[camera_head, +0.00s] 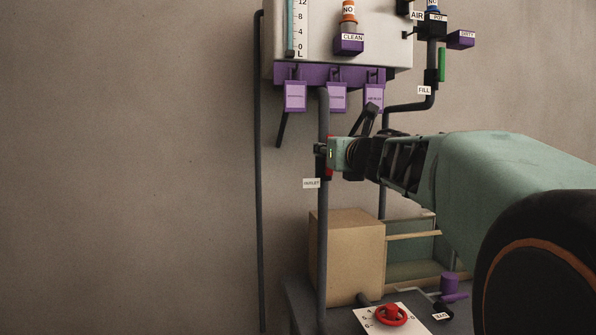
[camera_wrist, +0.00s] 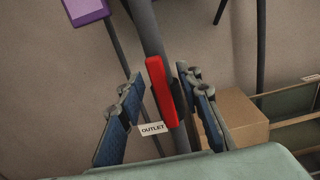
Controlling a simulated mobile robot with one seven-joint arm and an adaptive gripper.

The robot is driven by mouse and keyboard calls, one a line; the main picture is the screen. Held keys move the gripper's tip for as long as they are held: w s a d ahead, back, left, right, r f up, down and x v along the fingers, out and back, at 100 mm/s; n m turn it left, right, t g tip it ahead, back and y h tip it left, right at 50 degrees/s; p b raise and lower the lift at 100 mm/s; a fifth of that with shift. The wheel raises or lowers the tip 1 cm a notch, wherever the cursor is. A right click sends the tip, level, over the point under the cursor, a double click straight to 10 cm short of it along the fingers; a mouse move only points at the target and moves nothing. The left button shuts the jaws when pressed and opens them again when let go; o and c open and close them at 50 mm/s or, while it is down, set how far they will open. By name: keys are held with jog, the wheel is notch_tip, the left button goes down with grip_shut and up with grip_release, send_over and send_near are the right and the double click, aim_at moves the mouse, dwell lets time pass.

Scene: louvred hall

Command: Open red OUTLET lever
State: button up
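The red OUTLET lever (camera_wrist: 161,92) lies along the dark vertical pipe in the wrist view, above the white OUTLET label (camera_wrist: 152,129). My gripper (camera_wrist: 160,88) is open, with one blue-padded finger on each side of the lever. The right finger is close to the lever; a wider gap shows on the left. I cannot tell whether either finger touches it. In the head view, my gripper (camera_head: 326,153) is at the pipe, above the OUTLET label (camera_head: 312,183). Only a small red part of the lever (camera_head: 329,172) shows there; the rest is hidden by the gripper.
A white tank panel with purple tags (camera_head: 295,97) hangs above my gripper. A cardboard box (camera_head: 347,258) stands below, beside the pipe (camera_head: 322,230). A red knob (camera_head: 391,314) sits on the bench. The wall area to the left is clear.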

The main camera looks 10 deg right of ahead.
jog(key=s, duration=0.7)
jog(key=shift+r, duration=0.15)
jog(key=shift+d, duration=0.1)
jog(key=s, duration=0.7)
jog(key=shift+s, duration=0.35)
jog(key=shift+w+d+f, duration=0.1)
jog(key=shift+d+f, duration=0.1)
jog(key=shift+f, duration=0.15)
dwell(0.6)
